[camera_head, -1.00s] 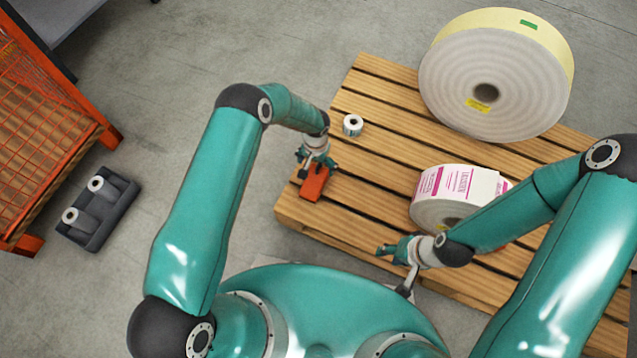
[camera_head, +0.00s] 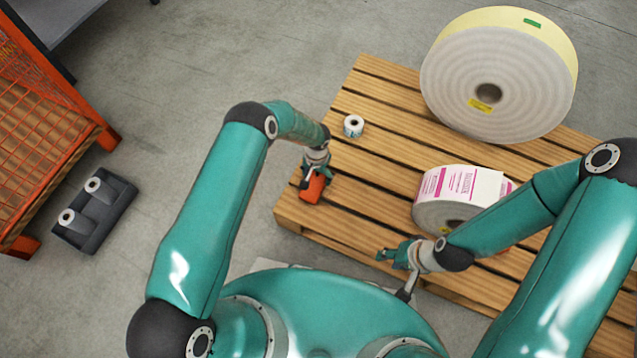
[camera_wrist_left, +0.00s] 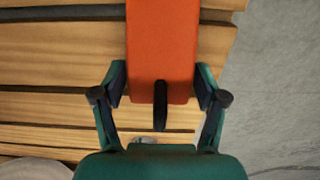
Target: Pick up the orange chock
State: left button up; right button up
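The orange chock (camera_head: 313,190) lies at the left edge of the wooden pallet (camera_head: 345,218). My left gripper (camera_head: 312,172) is right over it and hides its far part. In the left wrist view the chock (camera_wrist_left: 162,50) reaches between the fingers of my left gripper (camera_wrist_left: 161,88), one finger on each side and very close to its sides. I cannot tell whether the pads press on it. No lift off the pallet shows. My right gripper (camera_head: 388,254) is over the pallet's near edge, away from the chock; its finger gap is too small to make out.
A small label roll (camera_head: 353,126) stands on the pallet just beyond my left gripper. A pink-and-white roll (camera_head: 440,212) and a large pale roll (camera_head: 485,60) are further right.

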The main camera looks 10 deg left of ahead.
pick_arm(q)
jog(key=c, duration=0.9)
jog(key=shift+r, duration=0.1)
